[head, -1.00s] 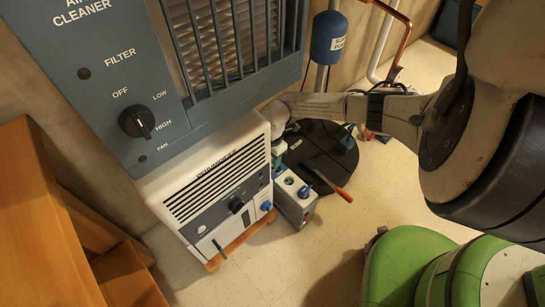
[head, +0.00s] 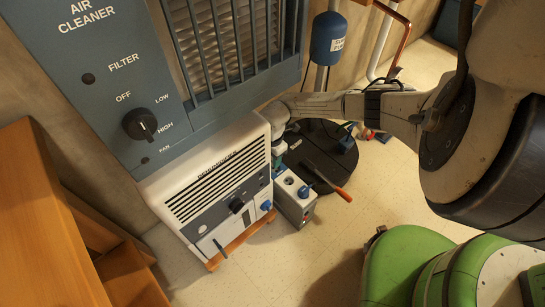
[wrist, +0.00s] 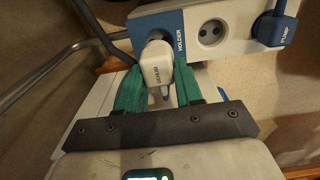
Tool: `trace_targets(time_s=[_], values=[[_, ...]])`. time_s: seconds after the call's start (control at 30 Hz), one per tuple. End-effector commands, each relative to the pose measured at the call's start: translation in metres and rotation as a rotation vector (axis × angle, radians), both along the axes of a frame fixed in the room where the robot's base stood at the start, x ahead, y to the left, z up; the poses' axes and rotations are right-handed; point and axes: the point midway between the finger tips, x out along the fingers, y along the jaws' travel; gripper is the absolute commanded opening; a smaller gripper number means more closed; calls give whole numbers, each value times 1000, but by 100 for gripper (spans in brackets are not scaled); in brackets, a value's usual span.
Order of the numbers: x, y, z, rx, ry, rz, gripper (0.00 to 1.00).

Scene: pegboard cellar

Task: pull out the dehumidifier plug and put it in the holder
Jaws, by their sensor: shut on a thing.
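The white dehumidifier plug (wrist: 157,68), marked DEHUM, is between the green fingers of my gripper (wrist: 158,85) in the wrist view. My gripper is shut on it. The plug is at the blue holder (wrist: 179,30) end of the grey socket box, in front of the blue face; its far end is hidden, so I cannot tell how deep it sits. A round socket (wrist: 212,33) beside the holder is empty. In the head view my gripper (head: 279,150) is at the back end of the socket box (head: 294,205), and the plug is hidden.
A blue PUMP plug (wrist: 276,25) sits in the box's other socket. The white dehumidifier (head: 215,195) stands close on the left, under the air cleaner (head: 100,65). A dark round cover (head: 325,160) and an orange-handled tool (head: 335,188) are at right. Floor in front is clear.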

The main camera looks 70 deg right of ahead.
Motion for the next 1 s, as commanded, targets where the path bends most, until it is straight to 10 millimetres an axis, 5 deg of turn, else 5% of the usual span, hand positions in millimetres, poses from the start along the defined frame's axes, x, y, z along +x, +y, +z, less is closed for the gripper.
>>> trace_targets(time_s=[1.0], values=[[0,0,-10,0,0,1,0]])
